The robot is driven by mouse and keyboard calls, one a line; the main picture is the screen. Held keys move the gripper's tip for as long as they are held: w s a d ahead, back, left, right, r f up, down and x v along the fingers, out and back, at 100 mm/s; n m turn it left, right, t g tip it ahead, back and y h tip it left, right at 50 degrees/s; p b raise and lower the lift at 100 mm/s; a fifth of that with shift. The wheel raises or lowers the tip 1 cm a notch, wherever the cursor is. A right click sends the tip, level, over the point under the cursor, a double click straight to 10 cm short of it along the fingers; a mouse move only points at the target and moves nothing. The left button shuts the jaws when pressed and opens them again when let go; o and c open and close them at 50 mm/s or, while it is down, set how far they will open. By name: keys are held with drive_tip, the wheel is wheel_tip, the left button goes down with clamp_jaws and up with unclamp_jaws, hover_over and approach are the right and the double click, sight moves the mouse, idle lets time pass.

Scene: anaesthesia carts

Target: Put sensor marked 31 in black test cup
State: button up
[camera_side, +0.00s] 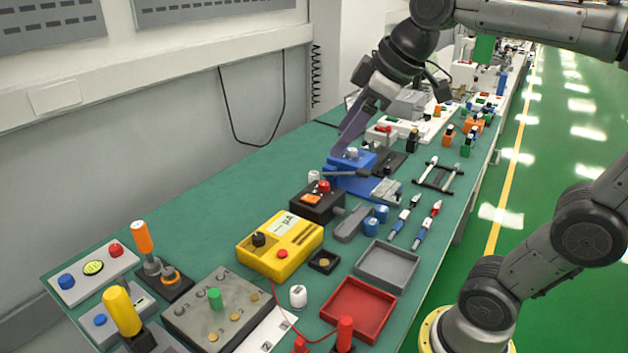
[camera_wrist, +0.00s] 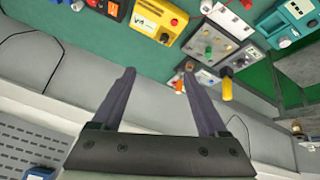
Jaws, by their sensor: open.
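No number 31 is legible in either view. A small black square holder (camera_side: 323,261) with a tan centre, possibly the black test cup, sits right of the yellow meter. My gripper (camera_side: 343,148) is open and empty above the blue device, its fingers also showing in the wrist view (camera_wrist: 158,72). It is apart from these parts.
The yellow meter (camera_side: 280,247), a red tray (camera_side: 358,310), a grey tray (camera_side: 388,266) and the blue device (camera_side: 352,162) crowd the green bench. Orange and yellow upright handles (camera_side: 121,310) stand at near left. Bare bench (camera_side: 220,185) lies along the wall.

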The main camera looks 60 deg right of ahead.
drive_tip(key=w+d+f+g, duration=0.1)
drive_tip(key=w+d, duration=0.7)
drive_tip(key=w, duration=0.2)
drive_tip(key=w+d+f, duration=0.2)
drive_tip(key=w+d, duration=0.6)
drive_tip(key=w, duration=0.3)
drive_tip(key=d+f, duration=0.5)
drive_tip(key=w+d+f+m+g, duration=0.1)
drive_tip(key=d+f, duration=0.4)
drive_tip(key=w+d+f+m+g, duration=0.1)
drive_tip(key=d+f, duration=0.4)
drive_tip(key=f, duration=0.1)
drive_tip(key=shift+d, duration=0.1)
hover_over(315, 173)
drive_tip(key=s, duration=0.2)
wheel_tip(315, 173, down, 6)
drive_tip(key=shift+x, duration=3.55)
drive_tip(key=shift+d, duration=0.1)
drive_tip(key=shift+c, duration=0.2)
